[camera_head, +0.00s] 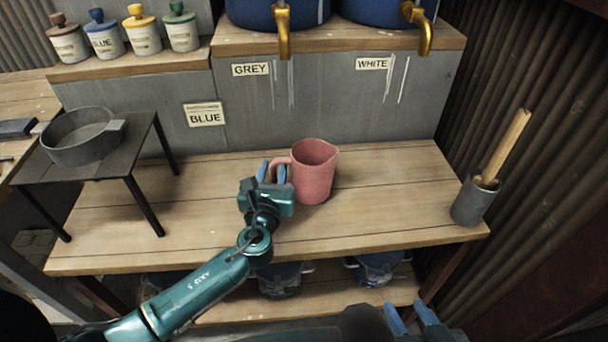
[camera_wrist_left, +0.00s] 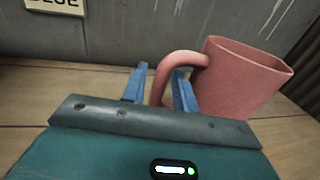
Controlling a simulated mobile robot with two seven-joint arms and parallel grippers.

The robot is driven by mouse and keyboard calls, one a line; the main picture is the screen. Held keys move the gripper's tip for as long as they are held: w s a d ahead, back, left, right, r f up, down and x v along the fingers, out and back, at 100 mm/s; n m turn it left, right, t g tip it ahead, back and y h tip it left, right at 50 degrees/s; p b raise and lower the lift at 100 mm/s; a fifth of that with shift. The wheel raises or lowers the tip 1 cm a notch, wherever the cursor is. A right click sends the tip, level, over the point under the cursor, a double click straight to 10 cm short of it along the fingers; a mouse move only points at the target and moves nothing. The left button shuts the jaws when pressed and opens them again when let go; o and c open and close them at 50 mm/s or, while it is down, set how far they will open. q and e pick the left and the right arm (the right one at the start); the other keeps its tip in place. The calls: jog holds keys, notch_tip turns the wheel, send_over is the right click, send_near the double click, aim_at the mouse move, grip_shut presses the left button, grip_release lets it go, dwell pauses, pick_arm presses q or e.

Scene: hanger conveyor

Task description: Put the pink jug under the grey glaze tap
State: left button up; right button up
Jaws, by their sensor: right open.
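The pink jug (camera_head: 315,172) stands upright on the wooden bench, its handle on the left side. It also shows in the left wrist view (camera_wrist_left: 240,80). The grey glaze tap (camera_head: 284,35) is brass, hangs from a blue tank above the label GREY, and is behind and slightly left of the jug. My left gripper (camera_head: 273,172) is at the jug's handle. In the left wrist view its blue fingers (camera_wrist_left: 160,90) are apart, with the handle between them and a small gap on the left. My right gripper (camera_head: 411,317) is open and empty at the bottom edge.
A white glaze tap (camera_head: 420,30) hangs further right. A small dark table (camera_head: 60,170) with a grey pan (camera_head: 82,138) stands at left. A grey pot (camera_head: 473,200) with a wooden stick is at the bench's right end. The bench below the taps is clear.

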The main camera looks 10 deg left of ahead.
pick_arm(q)
grip_shut()
jog(key=shift+r, duration=0.15)
dwell(0.4)
